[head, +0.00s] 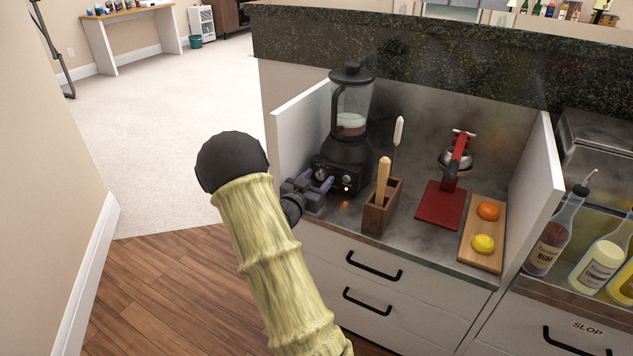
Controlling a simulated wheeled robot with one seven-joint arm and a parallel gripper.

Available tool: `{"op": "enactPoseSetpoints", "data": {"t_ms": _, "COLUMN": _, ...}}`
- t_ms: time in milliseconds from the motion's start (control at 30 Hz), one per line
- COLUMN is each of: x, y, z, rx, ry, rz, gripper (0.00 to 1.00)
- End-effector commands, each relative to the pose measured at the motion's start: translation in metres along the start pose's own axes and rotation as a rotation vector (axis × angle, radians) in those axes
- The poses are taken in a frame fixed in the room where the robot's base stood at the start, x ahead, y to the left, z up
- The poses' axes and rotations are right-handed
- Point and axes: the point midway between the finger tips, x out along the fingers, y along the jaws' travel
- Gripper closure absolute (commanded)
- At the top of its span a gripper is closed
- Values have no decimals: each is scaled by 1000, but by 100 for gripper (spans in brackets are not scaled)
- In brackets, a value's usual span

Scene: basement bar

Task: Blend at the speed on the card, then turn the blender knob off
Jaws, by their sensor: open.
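The black blender (348,150) stands at the left of the counter alcove, its lidded jar holding something pinkish and white low down. Its base front has a left knob (321,174) and a right knob (347,179), with a small orange light glowing below the right one. My gripper (317,180) is open in front of the base, its purple fingertips on either side of the left knob. I cannot tell whether they touch it. The knob's pointer is too small to read. No speed card can be made out in this view.
A wooden holder (375,218) with upright tools stands close right of my gripper. Further right are a red citrus press (440,204) and a board (470,251) with an orange and a lemon. A white side panel (290,125) closes the alcove's left.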

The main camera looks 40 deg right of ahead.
Motion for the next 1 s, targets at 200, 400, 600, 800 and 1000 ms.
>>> {"op": "enactPoseSetpoints", "data": {"t_ms": 200, "x": 0, "y": 0, "z": 0, "rx": 0, "ry": 0, "rz": 0, "gripper": 60}}
{"op": "enactPoseSetpoints", "data": {"t_ms": 400, "x": 0, "y": 0, "z": 0, "rx": 0, "ry": 0, "rz": 0, "gripper": 93}}
{"op": "enactPoseSetpoints", "data": {"t_ms": 600, "x": -1, "y": 0, "z": -1, "rx": -10, "ry": 0, "rz": 0, "gripper": 92}}
{"op": "enactPoseSetpoints", "data": {"t_ms": 800, "x": -1, "y": 0, "z": -2, "rx": -65, "ry": -1, "rz": -1, "gripper": 92}}
{"op": "enactPoseSetpoints", "data": {"t_ms": 1000, "x": -1, "y": 0, "z": -4, "rx": -177, "ry": -1, "rz": -1, "gripper": 92}}
